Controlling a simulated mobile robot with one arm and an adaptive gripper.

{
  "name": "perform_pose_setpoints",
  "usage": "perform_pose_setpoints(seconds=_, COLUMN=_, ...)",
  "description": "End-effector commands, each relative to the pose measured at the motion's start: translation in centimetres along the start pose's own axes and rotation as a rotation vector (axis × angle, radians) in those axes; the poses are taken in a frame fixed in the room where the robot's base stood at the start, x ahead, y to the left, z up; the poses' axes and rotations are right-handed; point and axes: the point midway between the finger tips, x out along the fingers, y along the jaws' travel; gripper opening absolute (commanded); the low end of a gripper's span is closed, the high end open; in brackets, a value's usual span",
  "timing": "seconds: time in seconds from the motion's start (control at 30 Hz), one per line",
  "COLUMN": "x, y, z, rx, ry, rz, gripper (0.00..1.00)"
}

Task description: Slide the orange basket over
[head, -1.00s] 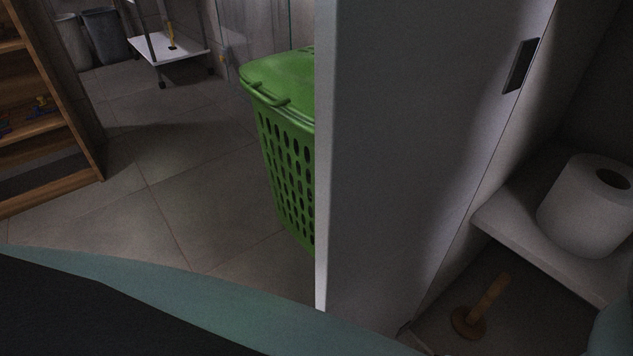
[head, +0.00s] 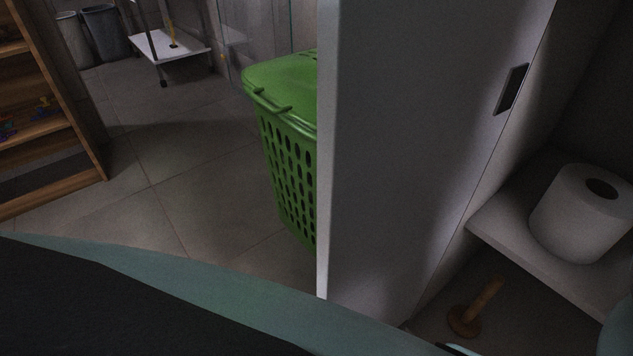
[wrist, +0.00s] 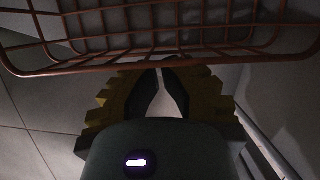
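The orange basket (wrist: 80,66) is a wire basket that fills the top of the wrist view; only its near rim and part of its mesh show. My gripper (wrist: 161,71), with yellow and black fingers, points at the middle of the rim. Its fingertips are close together and at or just under the rim wire. The dim picture does not show whether a wire lies between them. The basket and my gripper are not seen in the head view.
A grey-white cabinet panel (head: 410,150) with a dark handle stands close in front. A green lidded hamper (head: 285,160) is partly behind it. A toilet roll (head: 570,225) sits on a low shelf at right. A wooden shelf (head: 90,155) stands left; tiled floor between is clear.

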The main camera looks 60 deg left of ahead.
Motion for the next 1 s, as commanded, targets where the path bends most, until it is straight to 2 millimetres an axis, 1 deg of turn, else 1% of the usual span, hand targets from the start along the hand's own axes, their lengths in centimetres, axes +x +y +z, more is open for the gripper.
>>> perform_pose_setpoints(seconds=0.03, x=-0.2, y=0.1, z=0.4, rx=-0.002, ry=0.000, rz=0.004, gripper=0.00)
perform_pose_setpoints(seconds=0.47, x=0.3, y=0.6, z=2.1, rx=-0.004, ry=0.012, rz=0.006, gripper=0.00)
perform_pose_setpoints(seconds=0.73, x=1.0, y=0.6, z=4.0, rx=-0.004, ry=0.013, rz=0.005, gripper=0.00)
perform_pose_setpoints(seconds=1.0, x=1.1, y=0.6, z=4.5, rx=-0.003, ry=0.015, rz=0.000, gripper=0.00)
